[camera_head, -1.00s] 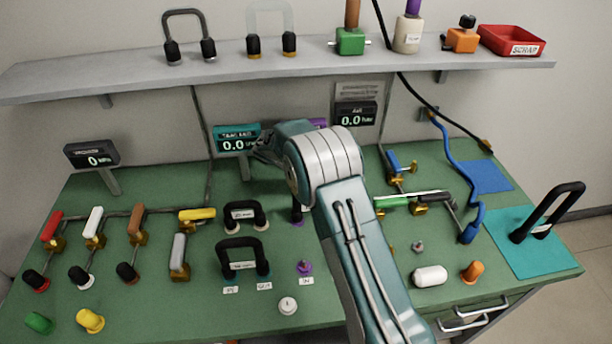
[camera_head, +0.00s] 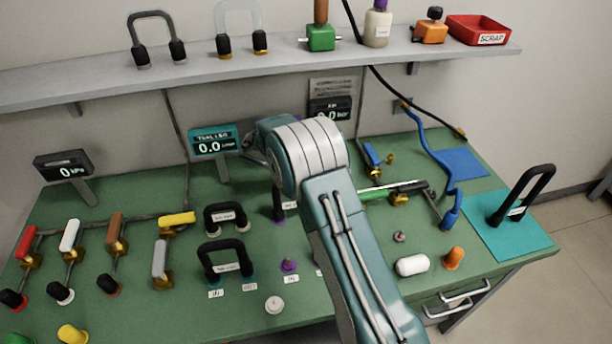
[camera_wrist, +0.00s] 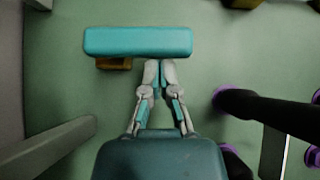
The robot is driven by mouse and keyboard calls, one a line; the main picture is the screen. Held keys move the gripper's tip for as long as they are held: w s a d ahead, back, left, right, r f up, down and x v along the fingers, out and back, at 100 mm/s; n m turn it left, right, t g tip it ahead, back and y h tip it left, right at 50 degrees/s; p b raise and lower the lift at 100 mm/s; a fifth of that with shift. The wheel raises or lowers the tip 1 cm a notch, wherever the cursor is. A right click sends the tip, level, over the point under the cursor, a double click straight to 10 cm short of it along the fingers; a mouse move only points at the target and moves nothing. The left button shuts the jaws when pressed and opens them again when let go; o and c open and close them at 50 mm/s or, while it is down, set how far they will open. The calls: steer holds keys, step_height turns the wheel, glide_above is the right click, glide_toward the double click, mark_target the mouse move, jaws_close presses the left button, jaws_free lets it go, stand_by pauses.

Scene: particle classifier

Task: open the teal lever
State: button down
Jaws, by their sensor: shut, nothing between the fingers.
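The teal lever (camera_wrist: 138,41) shows in the wrist view as a wide teal bar lying crosswise, with a brass-coloured fitting partly visible under it. My gripper (camera_wrist: 159,64) is shut and empty. Its fingertips are at the lower edge of the bar in the picture, right of the bar's middle. I cannot tell whether they touch it. In the head view my arm hides the teal lever, and my gripper (camera_head: 255,149) shows only in part beside the teal display.
A teal display (camera_head: 214,143) stands left of my arm. Black hoses with purple ends (camera_wrist: 225,98) lie right of my gripper in the wrist view, and a grey post (camera_wrist: 50,145) lies left. Several coloured levers fill the bench's left side. A shelf (camera_head: 180,71) runs above.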

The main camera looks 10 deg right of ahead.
steer(key=shift+s+d+n, duration=0.15)
steer(key=shift+d+n, duration=0.05)
steer(key=shift+n, duration=0.1)
steer(key=shift+s+d+n+t, duration=0.2)
steer(key=shift+d+n+t, duration=0.4)
steer(key=shift+n+t, duration=0.3)
steer(key=shift+s+d, duration=0.1)
steer(key=shift+d, duration=1.25)
steer(key=shift+w+d, duration=0.25)
steer(key=shift+d, duration=0.4)
steer(key=shift+w+d, duration=0.2)
steer(key=shift+d, duration=0.4)
steer(key=shift+w+d+n+t+y, duration=0.25)
steer(key=shift+d+n+t+y, duration=0.15)
steer(key=shift+n+t, duration=0.4)
steer(key=n, duration=0.1)
steer(key=w+d+n+t+y, duration=0.1)
steer(key=n, duration=0.1)
steer(key=shift+w+t, duration=0.1)
steer(key=shift+t, duration=0.2)
steer(key=shift+w+d, duration=0.2)
steer(key=shift+w, duration=0.1)
